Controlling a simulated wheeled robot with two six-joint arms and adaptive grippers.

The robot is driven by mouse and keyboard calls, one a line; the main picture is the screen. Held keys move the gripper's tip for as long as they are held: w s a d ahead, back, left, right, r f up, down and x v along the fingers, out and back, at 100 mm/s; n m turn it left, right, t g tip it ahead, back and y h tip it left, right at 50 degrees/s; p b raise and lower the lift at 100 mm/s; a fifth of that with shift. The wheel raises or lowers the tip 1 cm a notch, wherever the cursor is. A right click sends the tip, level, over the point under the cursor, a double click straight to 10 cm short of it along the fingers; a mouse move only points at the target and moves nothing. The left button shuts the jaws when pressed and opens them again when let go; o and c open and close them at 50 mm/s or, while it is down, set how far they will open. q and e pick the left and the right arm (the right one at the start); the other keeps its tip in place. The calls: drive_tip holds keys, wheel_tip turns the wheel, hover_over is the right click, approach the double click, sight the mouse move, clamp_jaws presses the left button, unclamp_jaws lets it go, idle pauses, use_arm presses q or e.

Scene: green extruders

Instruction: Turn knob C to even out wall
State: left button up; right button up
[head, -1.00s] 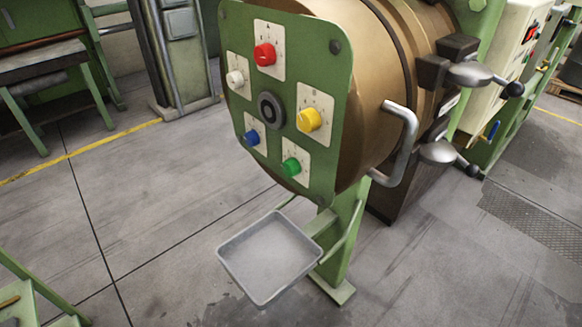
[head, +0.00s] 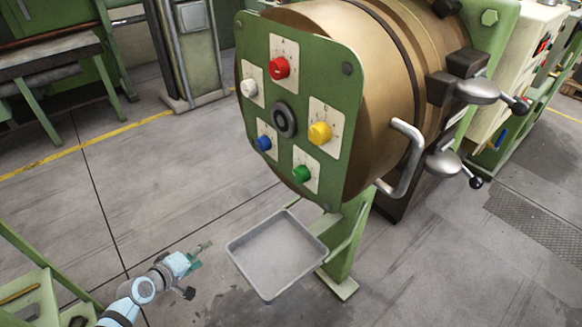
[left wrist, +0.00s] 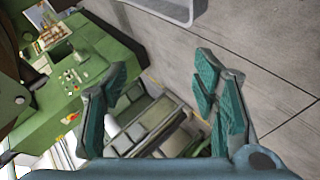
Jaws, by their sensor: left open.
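A green plate (head: 325,95) on the front of a bronze drum carries a red knob (head: 279,67), a yellow knob (head: 320,132), a green knob (head: 301,173), a blue knob (head: 264,143) and a white knob (head: 248,88). Each knob sits on a pale label, whose letters are too small to read, so I cannot tell which is C. My left gripper (head: 201,254) is low at the lower left, left of the tray and below the plate, touching no knob. In the left wrist view its teal-padded fingers (left wrist: 163,76) are apart and empty. My right gripper is out of view.
A shallow grey tray (head: 238,245) is fixed below the plate. A bent grey handle (head: 408,160) and silver clamp levers (head: 478,91) stick out on the drum's right. Green steps (head: 30,300) stand at the lower left. The floor left of the plate is open.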

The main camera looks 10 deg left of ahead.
use_arm(q)
drive_tip(key=w+d+r+n+t+h, duration=0.1)
drive_tip(key=w+d+r+h, duration=0.15)
drive_tip(key=r, duration=0.35)
drive_tip(key=w+d+r+n+t+h, duration=0.1)
drive_tip(key=d+r+n+h, duration=0.1)
drive_tip(key=d+r, duration=0.35)
drive_tip(key=n+h, duration=0.5)
drive_tip(key=h, duration=0.1)
approach(297, 177)
drive_tip(key=p+x, duration=0.2)
drive_tip(key=x, duration=0.7)
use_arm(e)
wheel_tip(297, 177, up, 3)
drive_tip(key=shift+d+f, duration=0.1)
use_arm(q)
drive_tip(key=shift+a, duration=0.1)
drive_tip(key=shift+c, duration=0.6)
drive_tip(key=c, duration=1)
drive_tip(key=shift+c, duration=0.2)
